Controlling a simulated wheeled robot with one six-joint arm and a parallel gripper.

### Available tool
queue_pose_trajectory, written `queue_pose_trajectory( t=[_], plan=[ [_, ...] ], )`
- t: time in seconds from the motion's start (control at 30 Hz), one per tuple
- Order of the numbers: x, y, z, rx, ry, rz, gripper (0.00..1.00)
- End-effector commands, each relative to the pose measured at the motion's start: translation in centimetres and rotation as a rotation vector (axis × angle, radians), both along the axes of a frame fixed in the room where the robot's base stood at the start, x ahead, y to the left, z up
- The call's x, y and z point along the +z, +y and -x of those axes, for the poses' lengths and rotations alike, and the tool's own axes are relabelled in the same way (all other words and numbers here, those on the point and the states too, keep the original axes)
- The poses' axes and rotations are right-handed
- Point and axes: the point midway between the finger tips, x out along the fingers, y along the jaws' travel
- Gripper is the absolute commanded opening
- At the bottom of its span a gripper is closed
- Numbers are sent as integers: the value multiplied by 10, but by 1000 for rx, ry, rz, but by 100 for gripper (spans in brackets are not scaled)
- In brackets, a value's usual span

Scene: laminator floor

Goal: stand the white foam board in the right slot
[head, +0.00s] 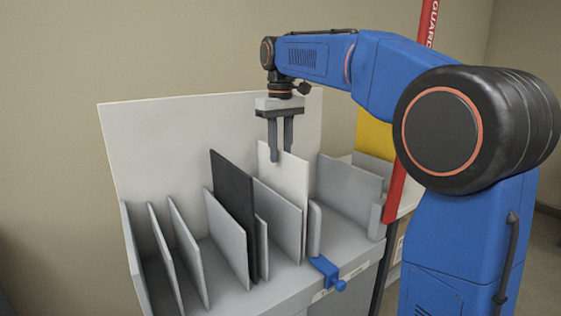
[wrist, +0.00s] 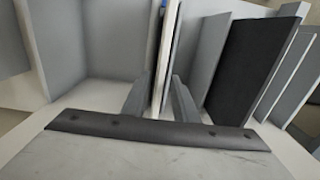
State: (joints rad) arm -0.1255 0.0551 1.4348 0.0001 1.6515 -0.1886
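The white foam board (head: 288,188) stands upright in the grey rack (head: 225,296), between a tall grey divider (head: 278,218) and a low rounded divider (head: 314,232). It shows nearly edge-on in the wrist view (wrist: 163,62). My gripper (head: 280,154) points straight down over the board's top edge, one finger on each side. In the wrist view its fingers (wrist: 160,92) look spread, with a gap visible beside the board. The board's lower edge is mostly hidden by the rack.
A black board (head: 232,195) stands in a slot further left, among several grey dividers. A wide grey bay (head: 345,190) opens to the right. A blue clamp (head: 327,272) sits on the front edge. A red guard post (head: 396,190) stands beside my arm. A large pale panel (head: 180,140) backs the rack.

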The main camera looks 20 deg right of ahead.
Motion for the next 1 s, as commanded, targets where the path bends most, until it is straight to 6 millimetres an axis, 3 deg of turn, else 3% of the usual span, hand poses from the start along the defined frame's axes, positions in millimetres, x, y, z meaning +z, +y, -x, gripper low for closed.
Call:
queue_pose_trajectory(
  t=[0.3, 0.5, 0.87, 1.0],
  plan=[
    [62, 0, -1, 0, -3, -1, 26],
    [86, 0, -1, 0, -1, 0, 26],
    [94, 0, 0, 0, 0, 0, 26],
    [91, -3, 10, -9, -12, -2, 26]
  ],
)
